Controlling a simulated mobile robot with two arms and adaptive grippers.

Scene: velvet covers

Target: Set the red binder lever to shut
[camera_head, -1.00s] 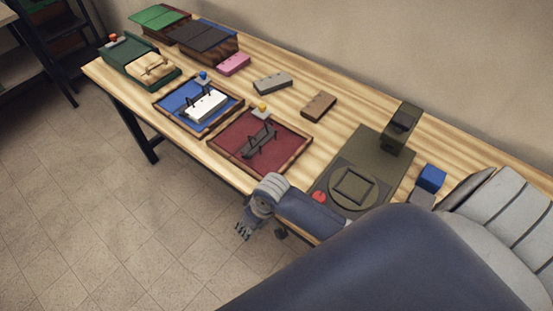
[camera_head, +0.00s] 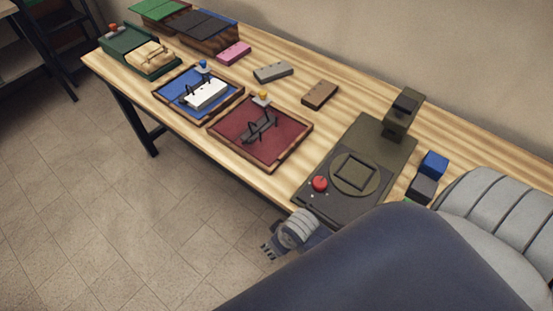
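The red binder (camera_head: 287,128) lies open like a shallow tray on the table, left of the middle of the view. A dark bar with raised rings (camera_head: 259,127) sits inside it. A yellow-topped knob (camera_head: 262,97) stands at its back edge; I cannot tell whether this lever is set to open or shut. My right gripper (camera_head: 268,248) is off the table's front edge, below and apart from the red binder. Its fingers are too small to tell open from shut. It seems to hold nothing. My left gripper is not in view.
A blue binder (camera_head: 175,92) and a green binder (camera_head: 118,50) lie further left. Pink (camera_head: 233,53), grey (camera_head: 273,72) and brown (camera_head: 319,95) blocks lie behind. A dark device (camera_head: 340,205) with a red button (camera_head: 320,184) stands right of the red binder.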

